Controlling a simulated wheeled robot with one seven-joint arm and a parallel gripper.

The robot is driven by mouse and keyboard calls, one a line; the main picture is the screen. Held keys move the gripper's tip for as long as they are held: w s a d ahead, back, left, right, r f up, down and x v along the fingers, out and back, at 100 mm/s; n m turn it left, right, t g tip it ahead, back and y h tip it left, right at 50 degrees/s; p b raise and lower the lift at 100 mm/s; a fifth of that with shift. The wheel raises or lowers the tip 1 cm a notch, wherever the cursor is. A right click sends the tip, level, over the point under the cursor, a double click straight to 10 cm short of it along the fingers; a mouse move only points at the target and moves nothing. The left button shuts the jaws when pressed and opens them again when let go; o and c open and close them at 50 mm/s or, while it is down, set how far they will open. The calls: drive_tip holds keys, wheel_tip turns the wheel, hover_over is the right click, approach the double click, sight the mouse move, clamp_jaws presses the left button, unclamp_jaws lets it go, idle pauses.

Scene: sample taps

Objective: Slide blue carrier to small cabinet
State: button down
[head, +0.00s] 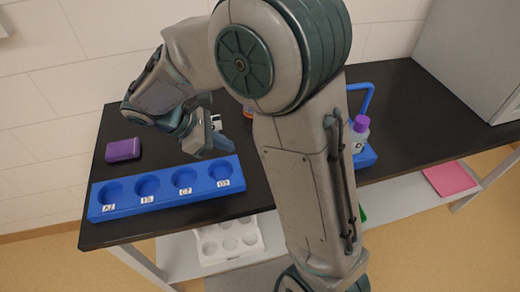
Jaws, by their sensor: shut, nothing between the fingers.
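A blue carrier (367,154) with a raised blue handle stands on the black table, right of my arm. My arm hides its left part. A bottle (357,139) with a purple cap and a label starting with D stands at the carrier. A grey cabinet (475,55) stands at the table's right end, to the right of and behind the carrier, with bare table between them. My gripper (216,150) is shut and empty above the back edge of a blue rack, well left of the carrier. I cannot tell whether it touches the rack.
The blue rack (167,204) has several empty labelled wells along the front left edge. A purple block (123,150) lies behind it. A small white labelled item and an orange item are partly hidden by my arm. Below are a white tray (222,257) and a pink sheet (449,178).

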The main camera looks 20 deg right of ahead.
drive_tip(key=shift+n, duration=0.5)
drive_tip(key=x, duration=0.6)
drive_tip(key=w+x, duration=0.1)
drive_tip(key=x, duration=0.3)
drive_tip(key=shift+a+f, duration=0.25)
drive_tip(key=shift+f, duration=0.1)
drive_tip(key=shift+d+r, duration=0.15)
drive_tip(key=shift+d, duration=1)
drive_tip(key=shift+d+p, duration=0.3)
drive_tip(key=shift+d, duration=0.3)
